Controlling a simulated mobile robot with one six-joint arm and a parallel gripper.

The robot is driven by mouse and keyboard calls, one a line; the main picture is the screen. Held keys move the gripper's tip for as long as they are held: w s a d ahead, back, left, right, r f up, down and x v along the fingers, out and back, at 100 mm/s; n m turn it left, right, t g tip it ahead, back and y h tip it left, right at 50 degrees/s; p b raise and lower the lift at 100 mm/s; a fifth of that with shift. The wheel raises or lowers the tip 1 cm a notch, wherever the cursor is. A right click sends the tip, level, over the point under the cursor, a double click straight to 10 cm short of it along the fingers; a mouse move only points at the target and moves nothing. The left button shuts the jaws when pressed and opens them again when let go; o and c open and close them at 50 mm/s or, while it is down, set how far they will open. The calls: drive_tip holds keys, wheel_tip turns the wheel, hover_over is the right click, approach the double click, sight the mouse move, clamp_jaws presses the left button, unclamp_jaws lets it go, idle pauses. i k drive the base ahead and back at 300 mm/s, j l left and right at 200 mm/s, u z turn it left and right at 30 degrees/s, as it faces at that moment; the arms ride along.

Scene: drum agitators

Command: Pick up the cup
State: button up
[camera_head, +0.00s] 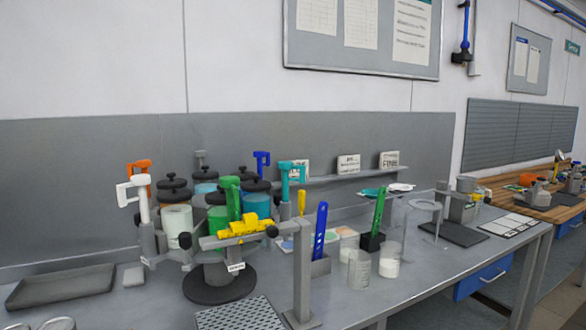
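Two clear cups stand upright side by side on the grey bench, right of centre. The left cup (359,269) looks empty. The right cup (390,262) has something white in its lower part. I cannot tell which of the two the task means. My gripper is not in view, and nothing is seen holding either cup.
A round-based carousel (220,283) with lidded jars and coloured handles stands left of the cups. A grey post (302,265) and holders with a blue tool (320,230) and a green tool (379,212) are close by. A ring stand (424,206) is to the right.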

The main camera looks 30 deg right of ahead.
sight(359, 270)
drive_tip(key=i+l+z, duration=1.15)
drive_tip(key=i, duration=0.25)
drive_tip(key=j, duration=0.1)
